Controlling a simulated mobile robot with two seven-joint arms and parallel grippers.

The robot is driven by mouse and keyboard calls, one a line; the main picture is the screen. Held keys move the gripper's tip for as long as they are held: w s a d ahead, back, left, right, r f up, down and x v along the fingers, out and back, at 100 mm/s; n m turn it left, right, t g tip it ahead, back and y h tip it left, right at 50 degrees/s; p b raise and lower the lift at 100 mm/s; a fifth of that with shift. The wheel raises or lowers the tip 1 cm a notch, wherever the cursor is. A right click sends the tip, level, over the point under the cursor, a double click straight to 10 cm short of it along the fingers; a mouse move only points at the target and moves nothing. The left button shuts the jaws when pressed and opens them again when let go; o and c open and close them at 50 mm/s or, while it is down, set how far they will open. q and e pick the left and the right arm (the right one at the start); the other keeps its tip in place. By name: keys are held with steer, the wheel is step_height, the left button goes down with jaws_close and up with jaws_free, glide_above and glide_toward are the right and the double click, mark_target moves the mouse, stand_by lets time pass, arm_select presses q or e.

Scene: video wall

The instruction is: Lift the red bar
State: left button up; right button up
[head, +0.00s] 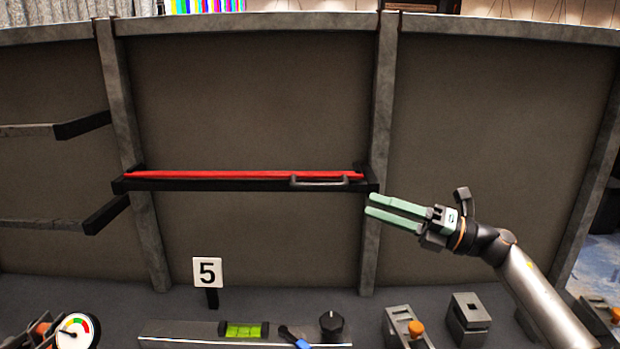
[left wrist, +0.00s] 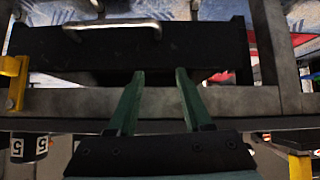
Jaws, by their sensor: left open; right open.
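The red bar (head: 230,174) lies level along the top of a black beam (head: 220,186) between two grey posts in the head view. A dark grey handle (head: 318,183) shows at its right end. My right gripper (head: 367,204) has green fingers pointing left with a narrow gap between them. It is just right of the bar's end and slightly below it, holding nothing. My left gripper (left wrist: 160,74) shows only in the left wrist view, with its green fingers apart and empty. A black block (left wrist: 200,50) with a metal handle (left wrist: 112,27) lies beyond its fingertips.
Black-ended brackets (head: 82,125) stick out at left. The wall panel right of my right gripper is bare.

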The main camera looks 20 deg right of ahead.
mark_target(319, 186)
steer(key=x, duration=0.2)
steer(key=p+x, duration=0.1)
steer(key=x, duration=0.3)
steer(key=shift+s+r+p, duration=0.1)
steer(key=shift+r+p, duration=0.25)
steer(key=shift+p, duration=0.05)
steer(key=x, duration=0.3)
steer(key=p+x, duration=0.1)
steer(key=x, duration=0.2)
steer(key=shift+w+a+f, duration=0.2)
steer(key=shift+w, duration=0.05)
arm_select(q)
steer(key=shift+s+a+r, duration=0.5)
steer(key=shift+s+r, duration=0.2)
steer(key=shift+r, duration=0.15)
arm_select(e)
jaws_close()
arm_select(q)
steer(key=shift+w, duration=0.1)
